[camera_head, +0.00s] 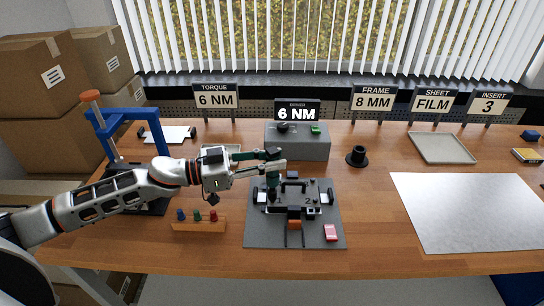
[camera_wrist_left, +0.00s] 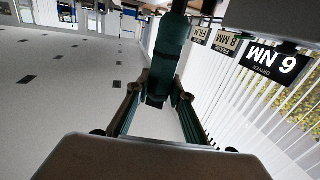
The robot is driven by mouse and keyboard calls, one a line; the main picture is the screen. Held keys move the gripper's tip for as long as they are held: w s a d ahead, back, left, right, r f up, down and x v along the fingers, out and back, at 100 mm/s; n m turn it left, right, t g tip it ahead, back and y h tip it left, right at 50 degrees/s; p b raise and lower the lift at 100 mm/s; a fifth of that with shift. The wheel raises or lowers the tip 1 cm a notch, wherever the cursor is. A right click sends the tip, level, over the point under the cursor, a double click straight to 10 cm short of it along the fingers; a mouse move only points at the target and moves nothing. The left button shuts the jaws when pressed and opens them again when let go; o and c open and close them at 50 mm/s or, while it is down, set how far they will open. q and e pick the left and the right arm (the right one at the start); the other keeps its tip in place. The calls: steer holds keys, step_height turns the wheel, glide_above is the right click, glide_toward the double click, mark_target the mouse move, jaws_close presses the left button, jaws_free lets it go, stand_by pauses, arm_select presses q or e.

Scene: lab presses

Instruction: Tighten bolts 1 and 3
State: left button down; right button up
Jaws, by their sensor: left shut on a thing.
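My left gripper (camera_head: 274,162) reaches in from the left and is shut on a dark green driver (camera_head: 272,180). The driver also shows between the fingers in the left wrist view (camera_wrist_left: 168,55). It hangs roughly upright over the left part of a dark fixture (camera_head: 294,210) on a grey plate (camera_head: 260,235). Its lower end is near the marking 1; I cannot tell whether it touches a bolt. The marking 2 (camera_head: 309,201) shows to the right. The bolts are too small to make out clearly. My right gripper is not in view.
A grey driver box (camera_head: 298,145) with a 6 NM sign (camera_head: 297,112) stands behind the plate. A wooden rack (camera_head: 199,224) with coloured pegs is at front left. A blue-framed press (camera_head: 110,135) stands left. A white sheet (camera_head: 465,210) lies right. A pink block (camera_head: 330,233) sits on the plate.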

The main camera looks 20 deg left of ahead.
arm_select(q)
steer(key=shift+r, duration=0.1)
stand_by(0.6)
steer(key=shift+p, duration=0.5)
steer(key=shift+f, duration=0.35)
stand_by(0.6)
steer(key=shift+f+b, duration=0.5)
steer(key=shift+f, duration=0.25)
stand_by(0.4)
steer(key=shift+s+f+p, duration=0.15)
steer(key=shift+f+p, duration=0.15)
steer(key=shift+p, duration=0.15)
stand_by(0.7)
steer(key=shift+r, duration=2.05)
steer(key=shift+w, duration=0.25)
